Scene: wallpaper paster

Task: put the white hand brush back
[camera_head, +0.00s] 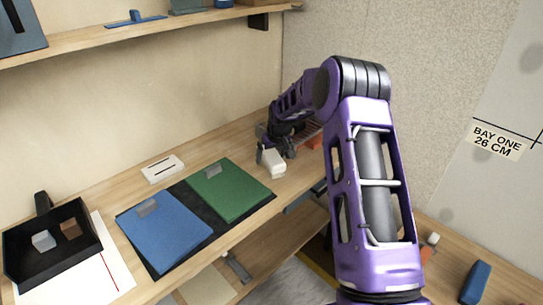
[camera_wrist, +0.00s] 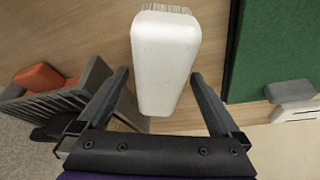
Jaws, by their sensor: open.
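The white hand brush (camera_head: 272,162) is on the wooden worktop, right of the green folder, at my gripper (camera_head: 273,148). In the wrist view the brush (camera_wrist: 166,62) points away from me, with its pale bristles at the far end. My gripper (camera_wrist: 160,76) is open, with one dark finger on each side of the brush's near part. A gap shows between each finger and the brush. A grey slatted rack (camera_wrist: 62,108) stands to the left in the wrist view, with an orange block (camera_wrist: 42,78) at it.
A green folder (camera_head: 230,190) and a blue folder (camera_head: 163,230) lie on a dark mat (camera_head: 183,187). A white slotted piece (camera_head: 162,169) lies behind them. A black tray (camera_head: 78,262) with small blocks is at the left. A shelf (camera_head: 100,37) runs above. My arm hides part of the worktop's right end.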

